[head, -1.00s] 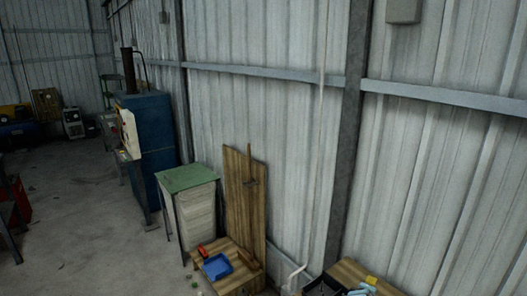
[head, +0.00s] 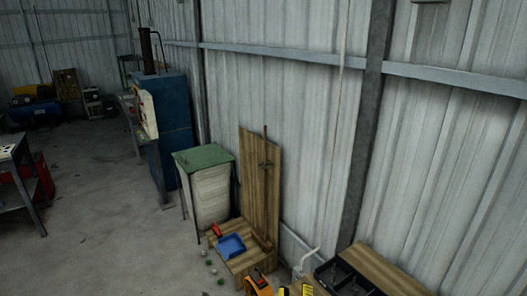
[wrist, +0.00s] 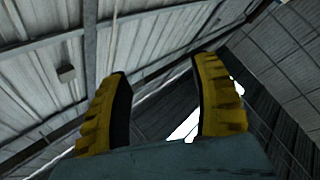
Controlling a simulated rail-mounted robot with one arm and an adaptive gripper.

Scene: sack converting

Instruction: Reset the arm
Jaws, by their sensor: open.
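My gripper (wrist: 162,75) shows in the wrist view with its two yellow, ridged fingers spread apart. Nothing is between the fingers. They point up toward the corrugated wall and roof, clear of any object. In the head view, small yellow-and-black pieces (head: 307,290) show at the bottom edge; I cannot tell whether they are my fingertips. The rest of my arm is not clearly seen.
A wooden stand (head: 259,190) with a blue tray (head: 231,245) is by the wall, beside a green-topped cabinet (head: 203,155). A black compartment tray (head: 341,277) lies on a wooden top at lower right. A blue machine (head: 172,120) stands behind. Open floor (head: 100,220) lies left.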

